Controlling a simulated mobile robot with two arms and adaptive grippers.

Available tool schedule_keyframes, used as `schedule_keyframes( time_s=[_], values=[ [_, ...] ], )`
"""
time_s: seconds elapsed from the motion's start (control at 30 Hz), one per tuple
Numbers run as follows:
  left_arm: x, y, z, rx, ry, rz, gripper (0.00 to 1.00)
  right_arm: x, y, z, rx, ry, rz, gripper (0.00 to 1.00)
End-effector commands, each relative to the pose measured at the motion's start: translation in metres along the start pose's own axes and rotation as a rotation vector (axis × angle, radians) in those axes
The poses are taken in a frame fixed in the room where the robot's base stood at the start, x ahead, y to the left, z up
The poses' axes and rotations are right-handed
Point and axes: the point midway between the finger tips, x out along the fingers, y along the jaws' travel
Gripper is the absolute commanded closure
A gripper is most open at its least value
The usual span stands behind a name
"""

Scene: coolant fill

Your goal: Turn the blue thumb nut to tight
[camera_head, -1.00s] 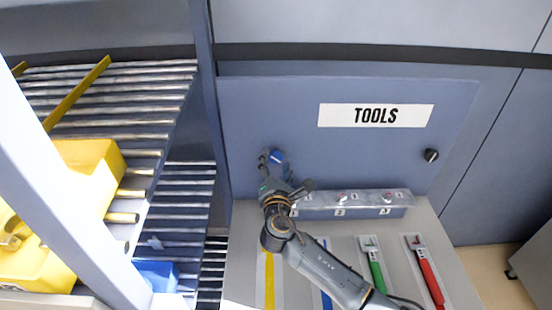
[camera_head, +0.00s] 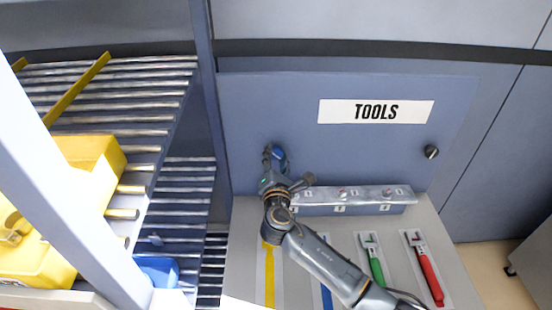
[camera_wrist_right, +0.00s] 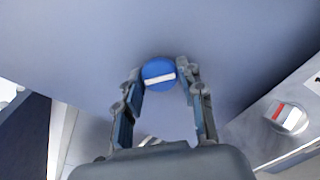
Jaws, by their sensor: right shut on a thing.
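The blue thumb nut (camera_head: 281,153) sits on the upright blue-grey panel (camera_head: 240,115), left of the TOOLS label. In the right wrist view the nut (camera_wrist_right: 159,73) shows as a round blue cap with a white bar, tilted slightly from level. My right gripper (camera_head: 273,155) is at the nut in the head view. In the wrist view its two fingers (camera_wrist_right: 161,78) stand on either side of the nut and close on it. The nut's stem is hidden. My left gripper is in neither view.
A metal block (camera_head: 355,199) with numbered spots stands along the panel's foot. A green-handled tool (camera_head: 374,262) and a red-handled tool (camera_head: 427,270) lie on the bench to the right. A black knob (camera_head: 431,152) is on the panel. A roller rack with yellow bins (camera_head: 85,160) stands left.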

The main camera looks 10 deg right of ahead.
Motion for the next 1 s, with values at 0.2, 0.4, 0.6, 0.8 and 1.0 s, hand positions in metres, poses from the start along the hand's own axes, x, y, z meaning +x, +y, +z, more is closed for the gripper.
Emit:
schedule_keyframes(
  time_s=[0.2, 0.4, 0.6, 0.8, 1.0],
  values=[
    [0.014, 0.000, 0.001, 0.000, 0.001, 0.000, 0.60, 0.000, -0.002, -0.003, 0.109, 0.000, 0.001, 0.93],
    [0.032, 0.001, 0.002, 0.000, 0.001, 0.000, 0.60, 0.000, -0.003, -0.003, 0.276, -0.002, 0.000, 0.93],
    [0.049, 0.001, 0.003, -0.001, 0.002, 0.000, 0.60, 0.000, -0.003, -0.003, 0.467, -0.001, 0.001, 0.93],
    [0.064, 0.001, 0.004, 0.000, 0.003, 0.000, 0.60, 0.000, -0.002, -0.003, 0.656, -0.001, 0.001, 0.93],
    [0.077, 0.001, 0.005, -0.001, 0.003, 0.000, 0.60, 0.000, -0.002, -0.002, 0.822, -0.002, 0.001, 0.93]
  ],
)
